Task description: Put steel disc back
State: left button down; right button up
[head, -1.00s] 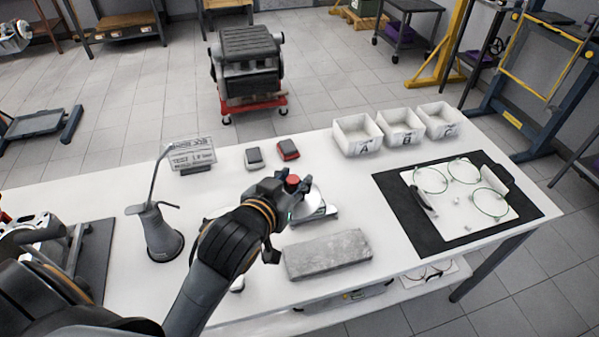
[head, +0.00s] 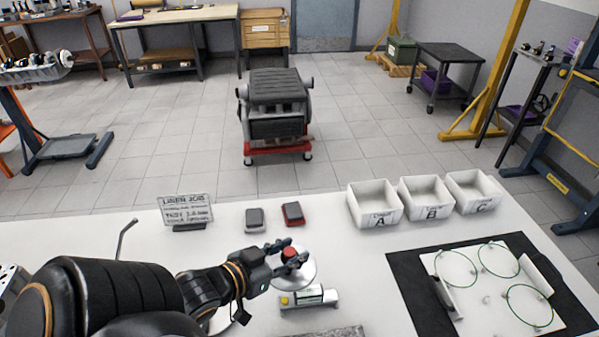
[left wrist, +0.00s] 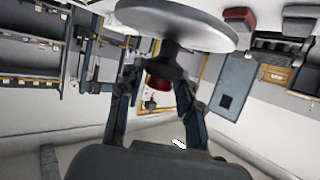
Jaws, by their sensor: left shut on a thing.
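The steel disc (head: 309,274) is a round, shiny plate with a red knob (head: 289,253). In the head view it is over the white bench, just behind a small level-like tool. My left gripper (head: 290,257) is shut on the disc's knob. In the left wrist view the disc (left wrist: 185,20) fills the top middle, and the two fingers (left wrist: 160,72) close around its stem beside the red part. Whether the disc touches anything beneath it I cannot tell. My right gripper is not in view.
The level-like tool (head: 308,298) with a green vial lies close to the disc. A grey stone slab (head: 337,332) shows at the bottom edge. Lettered bins (head: 378,217) and a black mat (head: 408,276) are at right.

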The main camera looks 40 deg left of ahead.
pick_arm(q)
jog(key=shift+s+a, duration=0.55)
jog(key=shift+a, duration=0.1)
jog(key=shift+w+a+f+b, duration=0.4)
jog(key=shift+w+b, duration=0.1)
jog(key=shift+b, duration=0.4)
jog(key=w+a+f, duration=0.1)
jog(key=w+f, duration=0.1)
jog(key=w, duration=0.1)
jog(key=w+a+f, duration=0.2)
jog(key=w+f, duration=0.1)
jog(key=w, duration=0.1)
jog(key=w+a+f, duration=0.2)
jog(key=w+f, duration=0.1)
jog(key=w, duration=0.1)
jog(key=shift+a+f+p, duration=0.2)
jog(key=shift+a+p, duration=0.05)
jog(key=shift+p, duration=0.05)
jog(key=shift+w+f, duration=0.15)
jog(key=shift+f, duration=1.6)
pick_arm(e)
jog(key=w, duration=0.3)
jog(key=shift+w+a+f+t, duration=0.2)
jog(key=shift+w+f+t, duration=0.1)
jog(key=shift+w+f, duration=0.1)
